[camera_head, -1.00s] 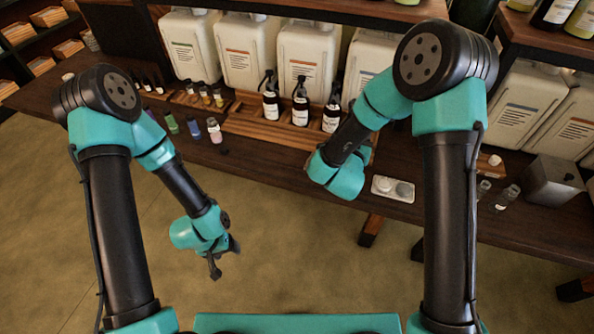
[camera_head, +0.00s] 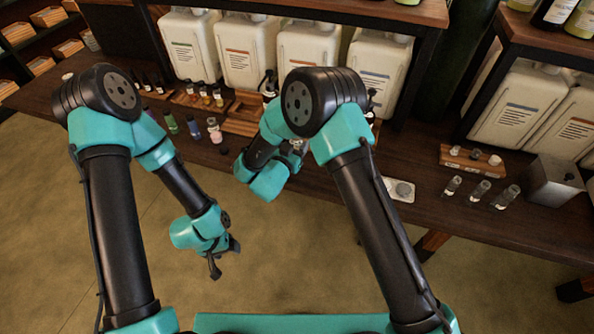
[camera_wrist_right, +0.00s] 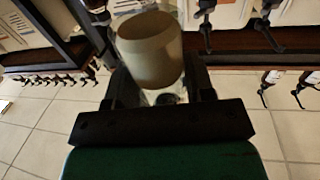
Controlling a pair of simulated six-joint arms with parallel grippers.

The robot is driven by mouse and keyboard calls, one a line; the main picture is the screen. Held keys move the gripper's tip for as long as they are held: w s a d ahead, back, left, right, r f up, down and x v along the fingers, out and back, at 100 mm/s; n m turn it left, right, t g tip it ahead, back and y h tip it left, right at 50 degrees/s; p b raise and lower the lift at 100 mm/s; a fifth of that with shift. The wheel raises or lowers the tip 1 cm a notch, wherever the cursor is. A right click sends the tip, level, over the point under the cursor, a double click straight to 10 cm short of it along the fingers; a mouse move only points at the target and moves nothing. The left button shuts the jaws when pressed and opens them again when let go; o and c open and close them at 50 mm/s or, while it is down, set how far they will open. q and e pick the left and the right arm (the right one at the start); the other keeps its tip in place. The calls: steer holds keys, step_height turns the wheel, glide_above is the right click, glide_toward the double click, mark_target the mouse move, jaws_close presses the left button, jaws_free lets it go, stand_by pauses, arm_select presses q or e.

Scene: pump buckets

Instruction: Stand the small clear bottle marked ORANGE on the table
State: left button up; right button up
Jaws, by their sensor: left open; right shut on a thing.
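My right gripper (camera_wrist_right: 160,82) is shut on a small clear bottle (camera_wrist_right: 150,48). The bottle shows a beige band and clear glass between the fingers in the right wrist view; I cannot read any marking. In the head view my right wrist is over the table's front edge near the middle, and the arm largely hides the gripper and bottle. My left gripper (camera_head: 223,262) is open and empty, low in front of the table (camera_head: 325,183).
A white tray (camera_head: 401,190) lies near the front edge. Several small coloured bottles (camera_head: 193,125) stand left of my right arm. White canisters (camera_head: 247,53) line the back.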

steer(key=shift+f, duration=2)
steer(key=shift+f, duration=2)
steer(key=shift+f, duration=0.2)
steer(key=o, duration=1)
steer(key=shift+r, duration=0.2)
